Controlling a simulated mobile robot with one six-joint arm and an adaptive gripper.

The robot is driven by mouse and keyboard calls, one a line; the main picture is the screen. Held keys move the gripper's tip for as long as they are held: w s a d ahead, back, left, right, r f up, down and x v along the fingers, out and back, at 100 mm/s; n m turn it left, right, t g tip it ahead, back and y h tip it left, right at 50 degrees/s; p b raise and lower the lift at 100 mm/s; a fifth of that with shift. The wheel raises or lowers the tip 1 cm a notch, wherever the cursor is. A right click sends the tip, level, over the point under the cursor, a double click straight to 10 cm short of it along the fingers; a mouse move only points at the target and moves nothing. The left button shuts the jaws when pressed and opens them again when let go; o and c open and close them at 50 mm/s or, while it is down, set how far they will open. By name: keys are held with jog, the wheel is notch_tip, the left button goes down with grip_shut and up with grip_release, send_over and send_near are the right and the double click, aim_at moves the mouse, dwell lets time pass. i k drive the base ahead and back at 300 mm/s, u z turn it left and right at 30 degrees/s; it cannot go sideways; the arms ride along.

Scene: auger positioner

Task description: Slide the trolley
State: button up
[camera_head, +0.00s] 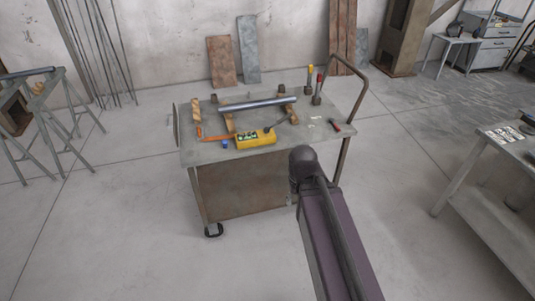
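The trolley (238,188) stands in the middle of the view, with a grey top, a brownish side panel and a black caster at its front left corner. Its bent tube handle (362,100) rises at the right end. On its top lie a metal cylinder (258,104) on wooden supports, a yellow control box (254,138) and several small tools. My arm reaches up from the bottom right, and its rounded joint overlaps the trolley's front right edge. My gripper does not show; I cannot tell whether anything touches the trolley.
A metal workbench (484,205) stands at the right. Sawhorses (44,120) stand at the left. Metal sheets (222,62) and long rods lean on the back wall. A grey cabinet (492,50) is at the back right. The concrete floor in front and left of the trolley is clear.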

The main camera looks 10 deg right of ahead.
aim_at(250, 176)
jog(key=z, duration=0.1)
jog(key=i, duration=1.65)
jog(key=z, duration=0.25)
